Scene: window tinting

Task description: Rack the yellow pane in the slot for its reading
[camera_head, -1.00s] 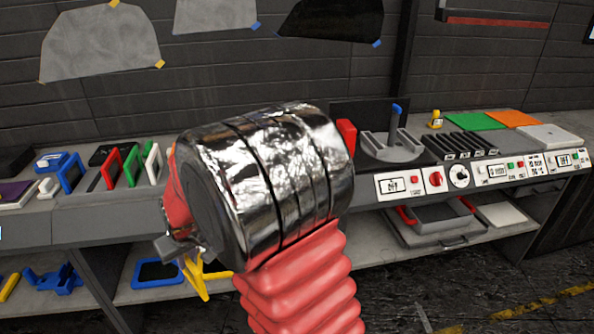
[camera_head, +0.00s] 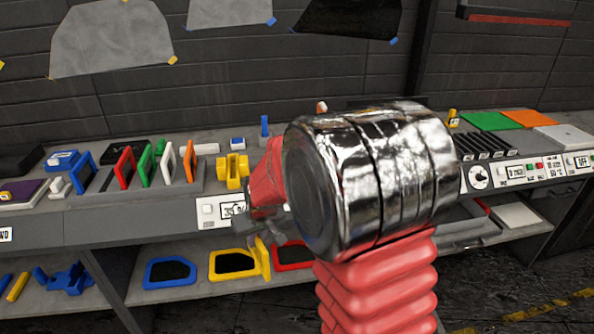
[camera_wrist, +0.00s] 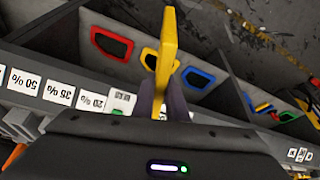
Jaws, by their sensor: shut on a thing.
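My gripper (camera_head: 270,225) is in front of the bench, below its front edge in the head view, with part of it hidden by my wrist. In the wrist view my gripper (camera_wrist: 170,105) is shut on the yellow pane (camera_wrist: 167,50), seen nearly edge-on. The held pane (camera_head: 263,258) hangs below the gripper in the head view. The slotted black rack (camera_head: 485,145) stands on the bench at right, with small white labels. In the wrist view upside-down labels (camera_wrist: 60,93) read 50%, 35% and 20%. A bench display (camera_head: 233,210) seems to show 35; its end is hidden.
Blue, yellow (camera_head: 233,263) and red (camera_head: 292,256) framed panes lie on the lower shelf. Red, green, white and orange panes (camera_head: 188,160) stand at the bench's left. A yellow fixture (camera_head: 232,172) stands behind the display. Green and orange sheets (camera_head: 492,121) lie at the right.

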